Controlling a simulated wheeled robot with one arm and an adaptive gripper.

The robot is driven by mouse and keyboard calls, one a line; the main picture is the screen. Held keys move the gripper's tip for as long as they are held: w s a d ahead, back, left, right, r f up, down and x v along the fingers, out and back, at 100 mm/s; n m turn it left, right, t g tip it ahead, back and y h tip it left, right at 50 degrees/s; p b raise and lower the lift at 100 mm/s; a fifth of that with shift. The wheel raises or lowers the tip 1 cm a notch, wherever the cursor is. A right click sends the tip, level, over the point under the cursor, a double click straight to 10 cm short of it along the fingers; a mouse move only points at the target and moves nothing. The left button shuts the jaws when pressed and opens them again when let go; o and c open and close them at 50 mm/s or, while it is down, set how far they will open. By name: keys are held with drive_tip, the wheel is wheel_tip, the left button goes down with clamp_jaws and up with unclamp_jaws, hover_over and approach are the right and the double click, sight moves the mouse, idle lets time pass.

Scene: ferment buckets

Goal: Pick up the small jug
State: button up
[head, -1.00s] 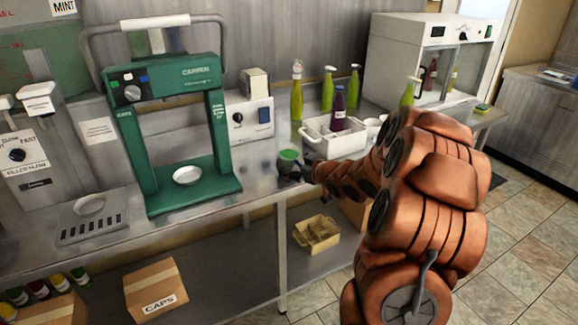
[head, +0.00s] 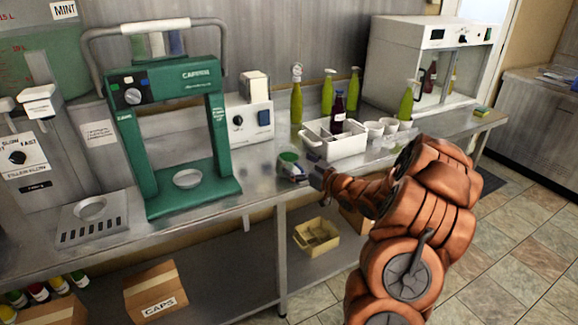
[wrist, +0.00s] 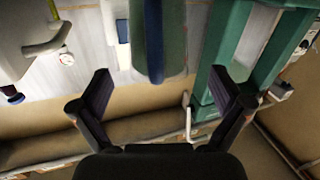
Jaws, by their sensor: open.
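The small jug (head: 287,164) stands upright near the front edge of the steel bench, with green showing at its top. My gripper (head: 318,178) is just to its right, at about bench height, and looks apart from it. In the wrist view, my gripper (wrist: 161,92) is open, with its two dark fingers wide apart and nothing between the tips. Ahead of them is a grey-green body with a dark blue upright strip (wrist: 153,42), which looks like the jug and its handle. The jug's base is out of the wrist view.
A green capping stand (head: 150,190) is left of the jug. Behind are a white switch box (head: 249,124), a white divided caddy (head: 335,146) with a dark bottle, green pump bottles and white cups. A yellow crate (head: 318,250) sits below on the shelf.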

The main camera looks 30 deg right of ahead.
sight(281, 152)
drive_tip(key=x, duration=0.1)
drive_tip(key=p+x, duration=0.1)
drive_tip(key=x, duration=0.1)
drive_tip(key=shift+r, duration=0.35)
drive_tip(key=shift+x, duration=0.8)
drive_tip(key=shift+d, duration=0.1)
drive_tip(key=c, duration=1.6)
drive_tip(key=shift+r, duration=0.1)
